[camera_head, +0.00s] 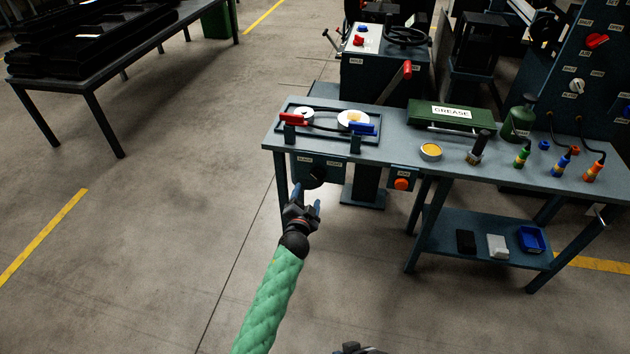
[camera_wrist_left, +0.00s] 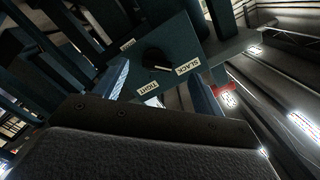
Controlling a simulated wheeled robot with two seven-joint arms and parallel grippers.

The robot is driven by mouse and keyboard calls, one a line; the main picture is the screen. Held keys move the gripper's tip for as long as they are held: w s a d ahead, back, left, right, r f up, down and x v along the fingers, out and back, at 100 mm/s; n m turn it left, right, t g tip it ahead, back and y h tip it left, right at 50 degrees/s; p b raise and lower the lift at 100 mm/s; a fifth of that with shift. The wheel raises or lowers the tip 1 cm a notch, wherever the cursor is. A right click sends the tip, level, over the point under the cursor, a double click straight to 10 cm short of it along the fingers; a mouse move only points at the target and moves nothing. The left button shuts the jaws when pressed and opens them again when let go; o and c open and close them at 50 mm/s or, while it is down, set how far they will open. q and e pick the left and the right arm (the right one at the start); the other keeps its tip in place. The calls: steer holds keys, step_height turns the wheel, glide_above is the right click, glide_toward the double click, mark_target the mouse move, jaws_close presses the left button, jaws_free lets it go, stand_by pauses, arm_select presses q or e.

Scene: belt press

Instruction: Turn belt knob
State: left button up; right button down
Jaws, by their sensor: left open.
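The black belt knob (camera_head: 315,175) is on a dark panel (camera_head: 338,171) under the left front edge of the bench. In the left wrist view the knob (camera_wrist_left: 155,60) shows a pale mark, with SLACK and TIGHT labels beside it. My left gripper (camera_head: 308,197), on a green-sleeved arm, is open just in front of and below the knob. Its blue fingers (camera_wrist_left: 161,90) point toward the panel, one to each side of the knob in the wrist view, with nothing seen between them. Whether either finger touches the knob cannot be told. My right gripper is not seen.
Above the panel, a belt runs around two pulleys in a tray (camera_head: 370,136) with red and blue clamps. An orange button box (camera_head: 402,183) hangs right of the knob.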

mark_target(315, 179)
arm_select(q)
steer(key=shift+m+h, duration=0.3)
steer(key=shift+h, duration=0.2)
steer(key=shift+d+r+x, duration=0.15)
steer(key=shift+r+x, duration=0.05)
steer(key=shift+x, duration=1.1)
steer(key=shift+d+r+x, duration=0.15)
steer(key=shift+r+x, duration=0.05)
steer(key=shift+x, duration=1.1)
steer(key=shift+d+r+x, duration=0.15)
steer(key=shift+r+x, duration=0.1)
steer(key=shift+x, duration=1)
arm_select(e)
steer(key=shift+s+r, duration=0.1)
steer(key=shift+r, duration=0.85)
arm_select(q)
steer(key=c, duration=0.9)
